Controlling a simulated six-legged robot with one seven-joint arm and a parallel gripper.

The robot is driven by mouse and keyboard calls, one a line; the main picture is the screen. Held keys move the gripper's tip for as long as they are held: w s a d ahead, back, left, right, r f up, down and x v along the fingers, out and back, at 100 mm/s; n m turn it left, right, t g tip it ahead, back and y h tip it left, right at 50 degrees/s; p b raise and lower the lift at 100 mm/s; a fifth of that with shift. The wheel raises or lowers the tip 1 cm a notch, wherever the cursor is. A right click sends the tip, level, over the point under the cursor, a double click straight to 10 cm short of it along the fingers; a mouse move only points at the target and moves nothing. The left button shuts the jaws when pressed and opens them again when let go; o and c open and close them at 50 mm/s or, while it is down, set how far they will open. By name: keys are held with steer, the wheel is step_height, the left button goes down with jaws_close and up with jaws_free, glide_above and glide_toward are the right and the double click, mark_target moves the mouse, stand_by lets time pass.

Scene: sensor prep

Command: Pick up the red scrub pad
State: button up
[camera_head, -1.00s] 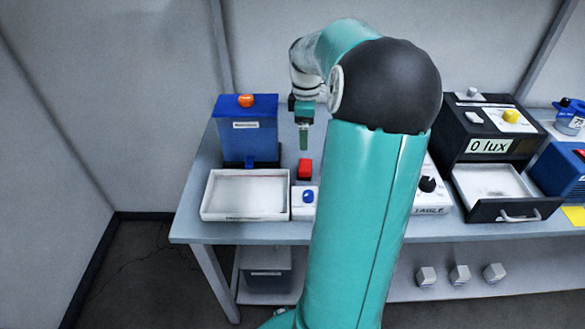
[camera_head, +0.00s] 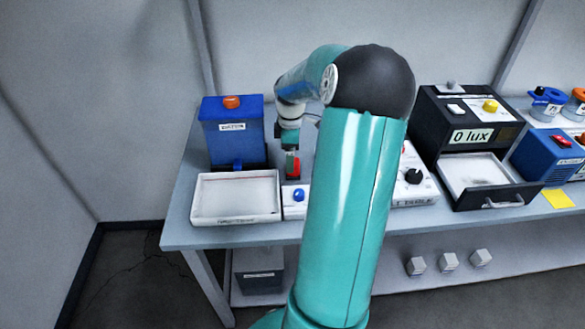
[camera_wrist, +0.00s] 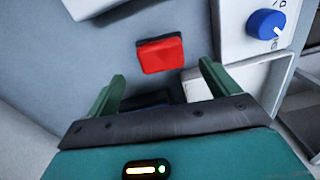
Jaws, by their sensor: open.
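The red scrub pad (camera_wrist: 160,54) lies on the grey table top in the wrist view, just beyond and between my fingertips. In the head view the red pad (camera_head: 293,169) shows partly, behind my gripper (camera_head: 291,163). In the wrist view my gripper (camera_wrist: 162,80) is open, one green finger on each side, with nothing between them. I see no contact between the fingers and the pad.
A white control box with a blue knob (camera_wrist: 264,24) stands close to the pad. A white tray (camera_head: 237,218) and a blue dispenser with an orange knob (camera_head: 232,128) are to the left. A black lux box (camera_head: 470,108) stands at the right.

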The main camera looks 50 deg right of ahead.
step_height(320, 180, down, 5)
steer(key=shift+s+a+r, duration=0.1)
steer(key=shift+a, duration=0.05)
steer(key=shift+c, duration=0.2)
steer(key=c, duration=1)
steer(key=shift+r, duration=0.1)
steer(key=shift+r, duration=0.65)
steer(key=s+a+r, duration=0.1)
steer(key=s+r, duration=0.2)
steer(key=s, duration=0.1)
steer(key=s+a+r, duration=0.1)
steer(key=s+r, duration=0.3)
steer(key=s, duration=0.1)
steer(key=s+a+r, duration=0.2)
steer(key=s+r, duration=0.2)
steer(key=shift+s+r, duration=0.2)
steer(key=shift+r, duration=0.05)
